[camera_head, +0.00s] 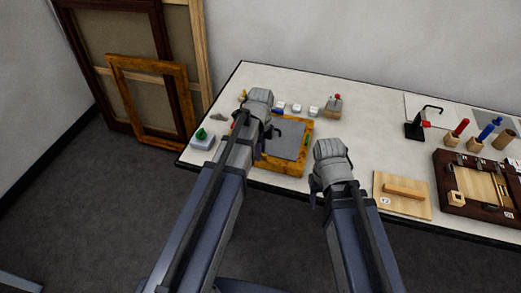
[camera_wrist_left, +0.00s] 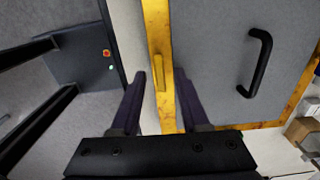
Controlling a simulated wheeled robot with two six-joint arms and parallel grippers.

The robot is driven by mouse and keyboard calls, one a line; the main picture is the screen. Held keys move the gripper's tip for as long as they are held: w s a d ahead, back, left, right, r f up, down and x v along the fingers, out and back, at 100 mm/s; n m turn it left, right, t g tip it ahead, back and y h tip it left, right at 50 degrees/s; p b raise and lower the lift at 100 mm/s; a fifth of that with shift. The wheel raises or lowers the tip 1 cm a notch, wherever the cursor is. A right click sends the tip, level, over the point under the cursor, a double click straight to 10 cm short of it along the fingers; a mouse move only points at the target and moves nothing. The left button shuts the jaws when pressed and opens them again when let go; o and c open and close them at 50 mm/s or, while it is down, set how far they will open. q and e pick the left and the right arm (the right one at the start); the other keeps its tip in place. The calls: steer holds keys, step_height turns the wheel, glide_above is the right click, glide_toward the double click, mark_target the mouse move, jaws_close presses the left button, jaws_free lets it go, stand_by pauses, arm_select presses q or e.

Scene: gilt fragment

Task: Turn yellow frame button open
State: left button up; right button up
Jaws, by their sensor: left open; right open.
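The gilt frame (camera_head: 301,126) lies on the table around a grey panel (camera_head: 288,143). In the left wrist view, the yellow frame button (camera_wrist_left: 159,72) is a small bar on the frame's rail (camera_wrist_left: 156,22), roughly lengthwise along it. My left gripper (camera_wrist_left: 161,84) is open, its two fingers on either side of the rail near the button; I cannot tell whether they touch it. In the head view my left arm hides that rail and the button. My right gripper (camera_head: 317,188) is at the table's front edge, right of the frame, with its fingertips mostly hidden.
A black handle (camera_wrist_left: 260,62) stands up from the panel. A green button (camera_head: 306,138) is on the frame's right rail. A wooden board (camera_head: 402,208) and dark tray (camera_head: 449,182) lie right.

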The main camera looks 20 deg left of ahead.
arm_select(q)
step_height(320, 180, up, 8)
steer(key=p, duration=0.7)
steer(key=shift+f, duration=0.25)
steer(key=s+d+f+n+y+b, duration=0.1)
steer(key=s+d+f+n+b, duration=0.1)
steer(key=s+d+n, duration=0.8)
steer(key=s+n, duration=0.4)
steer(key=shift+s+d+f+n+b, duration=0.25)
steer(key=shift+f+n+b, duration=0.15)
